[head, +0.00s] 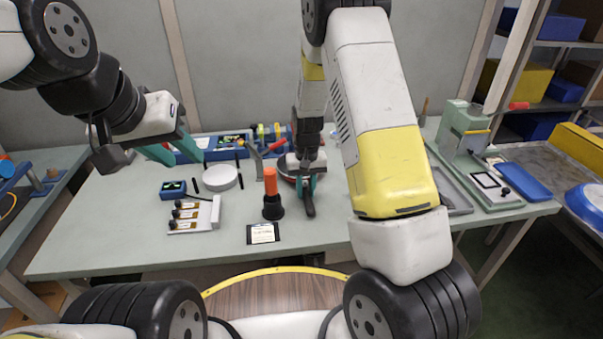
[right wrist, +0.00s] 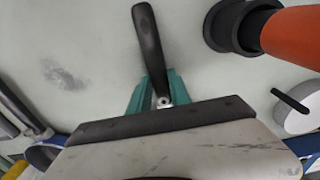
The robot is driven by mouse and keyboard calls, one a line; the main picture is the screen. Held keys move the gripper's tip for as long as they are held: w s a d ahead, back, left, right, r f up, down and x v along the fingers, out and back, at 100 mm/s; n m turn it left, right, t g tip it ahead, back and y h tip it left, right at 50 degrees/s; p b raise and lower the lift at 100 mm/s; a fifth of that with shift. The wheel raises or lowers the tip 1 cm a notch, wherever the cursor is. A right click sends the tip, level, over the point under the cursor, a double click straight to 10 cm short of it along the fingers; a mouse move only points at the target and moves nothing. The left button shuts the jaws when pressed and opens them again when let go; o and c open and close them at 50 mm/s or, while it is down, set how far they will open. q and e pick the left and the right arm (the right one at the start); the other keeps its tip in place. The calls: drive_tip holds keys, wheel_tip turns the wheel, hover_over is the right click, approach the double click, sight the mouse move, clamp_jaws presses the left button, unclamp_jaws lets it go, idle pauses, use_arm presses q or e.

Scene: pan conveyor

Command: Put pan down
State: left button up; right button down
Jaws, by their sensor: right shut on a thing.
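The pan's black handle (head: 309,203) points toward me over the middle of the table. My right gripper (head: 307,184) is shut on this handle. In the right wrist view the handle (right wrist: 148,40) sticks out from between the teal fingers (right wrist: 155,95). The pan's body is mostly hidden behind my right gripper and arm. I cannot tell whether the pan touches the table. My left gripper (head: 174,153) is open and empty above the back left of the table (head: 110,240).
An orange-handled tool in a black holder (head: 272,206) stands close left of the pan handle. A white round disc (head: 220,178), a small blue meter (head: 173,190), a white fixture (head: 196,215) and a dark-edged card (head: 263,233) lie further left. A green press (head: 463,130) stands right. The table's front left is clear.

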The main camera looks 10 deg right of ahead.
drive_tip(key=c, duration=1.2)
unclamp_jaws()
